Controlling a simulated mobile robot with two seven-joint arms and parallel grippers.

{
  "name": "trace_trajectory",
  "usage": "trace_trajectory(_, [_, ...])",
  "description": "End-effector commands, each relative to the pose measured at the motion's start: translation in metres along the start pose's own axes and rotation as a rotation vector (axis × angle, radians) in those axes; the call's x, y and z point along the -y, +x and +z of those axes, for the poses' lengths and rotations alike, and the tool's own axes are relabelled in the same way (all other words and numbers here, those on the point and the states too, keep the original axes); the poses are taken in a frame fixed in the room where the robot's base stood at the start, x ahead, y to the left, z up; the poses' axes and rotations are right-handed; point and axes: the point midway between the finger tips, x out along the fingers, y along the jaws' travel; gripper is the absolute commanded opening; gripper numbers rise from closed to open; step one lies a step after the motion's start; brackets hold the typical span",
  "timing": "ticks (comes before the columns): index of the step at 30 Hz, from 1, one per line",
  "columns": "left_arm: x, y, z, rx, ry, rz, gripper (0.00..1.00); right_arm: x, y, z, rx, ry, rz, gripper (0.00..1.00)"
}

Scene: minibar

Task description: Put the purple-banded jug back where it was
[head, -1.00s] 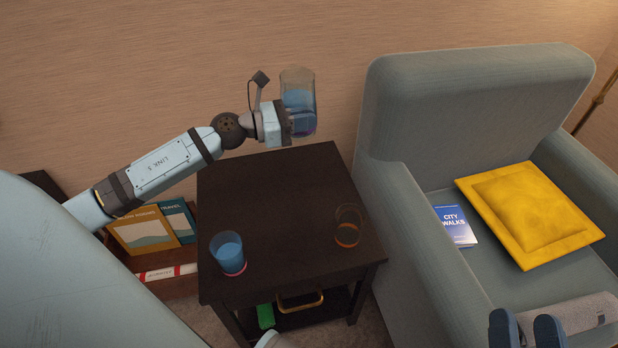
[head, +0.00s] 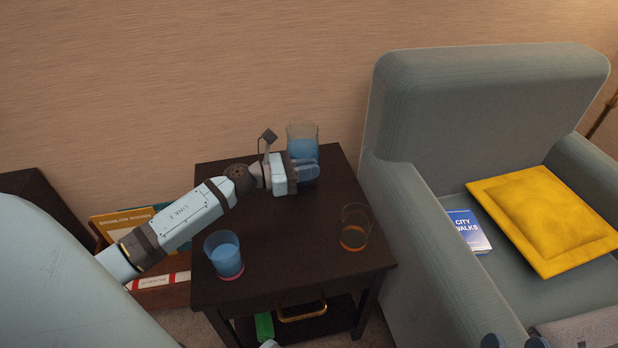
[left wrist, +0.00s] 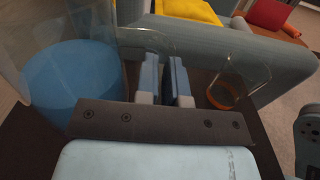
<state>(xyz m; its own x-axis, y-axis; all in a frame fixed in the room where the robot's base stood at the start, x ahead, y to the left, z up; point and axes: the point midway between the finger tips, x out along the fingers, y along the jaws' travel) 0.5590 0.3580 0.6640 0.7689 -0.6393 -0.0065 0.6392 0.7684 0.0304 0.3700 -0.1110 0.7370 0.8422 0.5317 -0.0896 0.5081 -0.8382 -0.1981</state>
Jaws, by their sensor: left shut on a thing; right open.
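A clear jug with blue liquid (head: 302,138), whose purple band is hidden now, is at the back of the dark side table (head: 290,225). My left gripper (head: 306,170) is in front of it, shut on its handle. In the left wrist view the jug (left wrist: 75,85) fills the left side, beside the closed fingers (left wrist: 166,80). I cannot tell whether its base touches the tabletop. The tips of my right gripper (head: 515,342) just show at the bottom edge, apart and empty.
A blue-filled vessel with a pink band (head: 226,256) stands at the table's front left. An empty orange-banded jug (head: 354,232) stands at the front right. The table's middle is clear. A grey armchair (head: 415,200) stands close on the right, the wall behind.

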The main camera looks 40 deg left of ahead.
Motion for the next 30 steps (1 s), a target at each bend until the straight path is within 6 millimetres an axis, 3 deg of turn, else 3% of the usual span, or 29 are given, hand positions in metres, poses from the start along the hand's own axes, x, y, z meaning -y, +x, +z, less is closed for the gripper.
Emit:
trace_trajectory(3, [0.001,0.001,-0.016,0.004,0.002,0.0,0.0,-0.003,0.002,0.007,0.009,-0.018,-0.003,0.62])
trace_trajectory(15, [0.001,0.001,-0.02,0.003,0.004,0.0,0.0,-0.004,0.002,0.009,0.009,-0.026,-0.001,0.62])
trace_trajectory(19, [0.001,0.0,-0.021,0.0,0.0,-0.001,0.34,-0.004,0.002,0.006,0.005,-0.033,-0.001,0.62])
trace_trajectory(30, [0.001,-0.006,-0.019,-0.002,-0.001,0.0,0.34,-0.003,0.002,0.003,0.008,-0.023,-0.005,0.62])
